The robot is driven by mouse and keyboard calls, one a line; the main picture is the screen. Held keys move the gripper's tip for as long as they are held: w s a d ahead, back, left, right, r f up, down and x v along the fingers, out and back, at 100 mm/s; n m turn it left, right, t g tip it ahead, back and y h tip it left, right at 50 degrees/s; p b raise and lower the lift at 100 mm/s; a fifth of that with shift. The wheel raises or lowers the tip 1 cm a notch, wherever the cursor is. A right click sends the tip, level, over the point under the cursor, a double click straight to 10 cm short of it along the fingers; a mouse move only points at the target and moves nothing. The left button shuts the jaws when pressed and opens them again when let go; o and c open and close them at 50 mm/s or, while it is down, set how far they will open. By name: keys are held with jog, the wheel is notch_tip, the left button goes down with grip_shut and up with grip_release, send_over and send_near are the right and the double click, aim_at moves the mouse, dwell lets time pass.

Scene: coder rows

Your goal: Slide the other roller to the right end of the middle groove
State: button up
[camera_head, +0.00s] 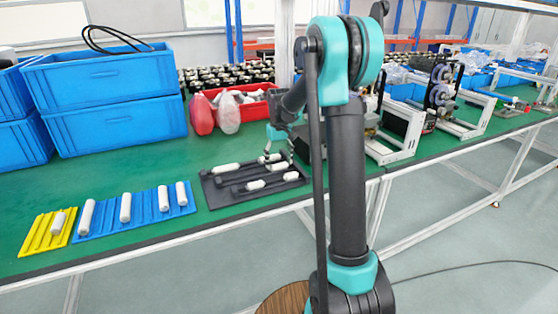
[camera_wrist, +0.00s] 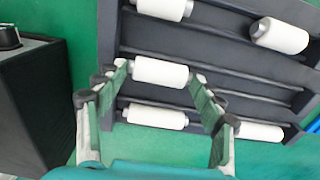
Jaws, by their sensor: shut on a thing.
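The dark grooved tray (camera_head: 219,202) lies on the green table. In the wrist view the tray (camera_wrist: 235,55) is seen from its far side, so its right end is at picture left. My gripper (camera_wrist: 160,78) is shut on a white roller (camera_wrist: 158,72), with one finger at each end. This roller is at the right end of the middle groove; whether it rests on the groove floor I cannot tell. The far groove holds two rollers (camera_head: 227,168) (camera_head: 270,157); the near groove holds two more (camera_head: 255,185) (camera_head: 291,176).
A blue grooved tray (camera_head: 150,206) and a yellow one (camera_head: 38,238), both with rollers, lie left of the dark tray. Blue crates (camera_head: 105,75) and a red bin (camera_head: 252,106) stand behind. A dark box (camera_wrist: 30,105) is at the left in the wrist view.

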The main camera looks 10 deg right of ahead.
jog(key=shift+w+d, duration=0.15)
jog(key=shift+d, duration=0.45)
jog(key=shift+w+d, duration=0.1)
jog(key=shift+d, duration=0.2)
jog(key=shift+c, duration=0.3)
jog(key=o, duration=1.2)
jog(key=shift+d, duration=0.1)
jog(key=shift+o, duration=0.2)
jog(key=shift+r, duration=0.1)
jog(key=shift+r, duration=0.35)
notch_tip(320, 180, up, 11)
